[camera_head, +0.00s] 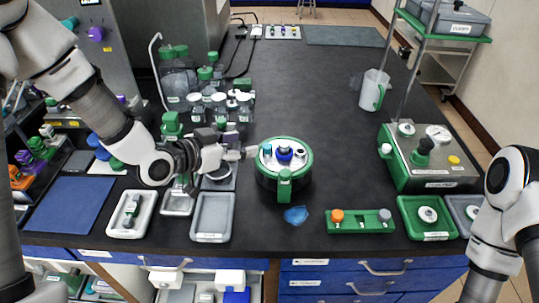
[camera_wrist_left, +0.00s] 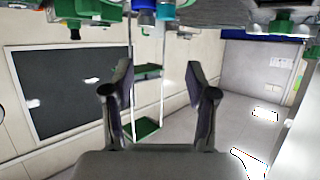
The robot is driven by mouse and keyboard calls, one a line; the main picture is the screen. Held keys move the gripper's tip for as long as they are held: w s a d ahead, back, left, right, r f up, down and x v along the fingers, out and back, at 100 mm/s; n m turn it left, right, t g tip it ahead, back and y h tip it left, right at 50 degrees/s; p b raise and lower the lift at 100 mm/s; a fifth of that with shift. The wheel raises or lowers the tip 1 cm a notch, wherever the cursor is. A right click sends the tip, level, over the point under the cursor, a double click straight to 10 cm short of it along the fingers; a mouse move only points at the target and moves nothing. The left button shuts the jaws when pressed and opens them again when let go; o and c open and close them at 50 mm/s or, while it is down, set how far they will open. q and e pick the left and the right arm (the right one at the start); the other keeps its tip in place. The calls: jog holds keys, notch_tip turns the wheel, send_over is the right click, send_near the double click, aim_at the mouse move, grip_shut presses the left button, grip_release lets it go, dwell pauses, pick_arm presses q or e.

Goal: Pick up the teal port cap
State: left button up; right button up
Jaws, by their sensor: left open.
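The teal port cap (camera_head: 267,149) sits on the left part of the lid of a round vessel with a green rim (camera_head: 307,166). A blue knob (camera_head: 284,154) stands beside it at the lid's middle. My left gripper (camera_head: 251,152) is level with the lid, just left of the teal cap, with its fingers pointing right at it. In the left wrist view the gripper (camera_wrist_left: 160,92) is open with nothing between its fingers. The teal cap (camera_wrist_left: 165,11) shows at the top edge there, outside the fingers. My right gripper is out of view.
Bottles with green and white caps (camera_head: 205,85) stand behind my left gripper. A green rack (camera_head: 360,227) with an orange cap and a grey cap lies front right. A green-and-grey device (camera_head: 420,180) and a clear jug (camera_head: 371,92) stand right. The bench behind the vessel is clear.

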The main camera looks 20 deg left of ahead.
aim_at(267, 146)
pick_arm(q)
jog(key=w+d+f, duration=0.1)
jog(key=w+f, duration=0.1)
jog(key=w+d+f, duration=0.1)
jog(key=w+f, duration=0.1)
jog(key=w+d+f, duration=0.1)
jog(key=w+f, duration=0.1)
jog(key=w, duration=0.1)
jog(key=shift+w, duration=0.1)
jog(key=c, duration=0.9)
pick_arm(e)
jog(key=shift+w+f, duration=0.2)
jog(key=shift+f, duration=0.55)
